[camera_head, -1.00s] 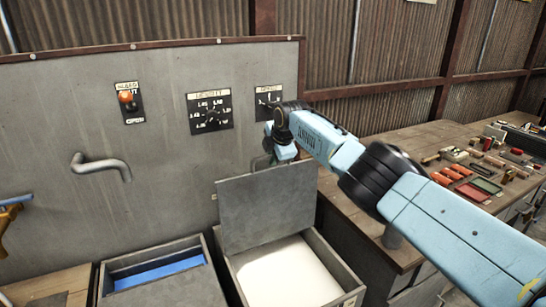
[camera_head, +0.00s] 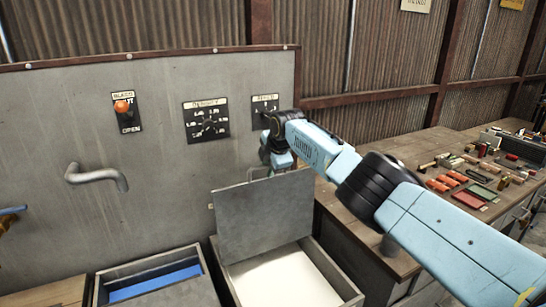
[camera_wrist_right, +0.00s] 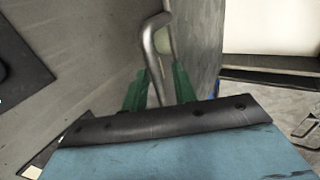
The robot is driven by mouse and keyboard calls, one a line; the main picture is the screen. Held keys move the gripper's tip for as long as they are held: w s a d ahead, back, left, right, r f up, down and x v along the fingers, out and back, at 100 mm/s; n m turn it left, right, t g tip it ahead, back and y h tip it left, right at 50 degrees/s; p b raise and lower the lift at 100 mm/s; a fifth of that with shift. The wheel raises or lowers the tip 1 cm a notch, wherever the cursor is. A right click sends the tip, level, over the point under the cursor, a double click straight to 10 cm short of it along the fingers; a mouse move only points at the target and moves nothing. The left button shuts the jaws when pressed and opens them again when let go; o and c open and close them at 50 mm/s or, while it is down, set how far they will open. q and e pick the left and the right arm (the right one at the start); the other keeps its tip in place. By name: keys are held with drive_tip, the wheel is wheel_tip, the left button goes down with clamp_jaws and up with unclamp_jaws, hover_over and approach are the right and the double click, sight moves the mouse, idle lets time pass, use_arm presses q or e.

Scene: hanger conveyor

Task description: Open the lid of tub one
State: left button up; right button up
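A grey tub (camera_head: 352,289) with white contents stands at the bottom middle of the head view; I cannot read which number it bears. Its flat grey lid (camera_head: 262,215) stands raised, near upright, at the back of the tub. My right gripper (camera_head: 270,168) is at the lid's upper edge, close to the wall panel; the wrist hides part of its fingers. In the right wrist view its green fingers (camera_wrist_right: 159,88) are apart, with a bent metal bar (camera_wrist_right: 152,45) showing between them. I cannot tell whether they touch the bar. My left gripper does not show.
A second tub (camera_head: 190,250) with blue contents stands left of it, partly covered. The grey panel (camera_head: 60,110) behind carries an orange knob (camera_head: 121,106), dials and a bent pipe (camera_head: 97,176). A wooden bench (camera_head: 385,150) with small parts stands at the right.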

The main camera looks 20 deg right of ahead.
drive_tip(key=b+v, duration=0.1)
drive_tip(key=v, duration=1.2)
drive_tip(key=shift+s+r, duration=0.1)
drive_tip(key=shift+r, duration=0.05)
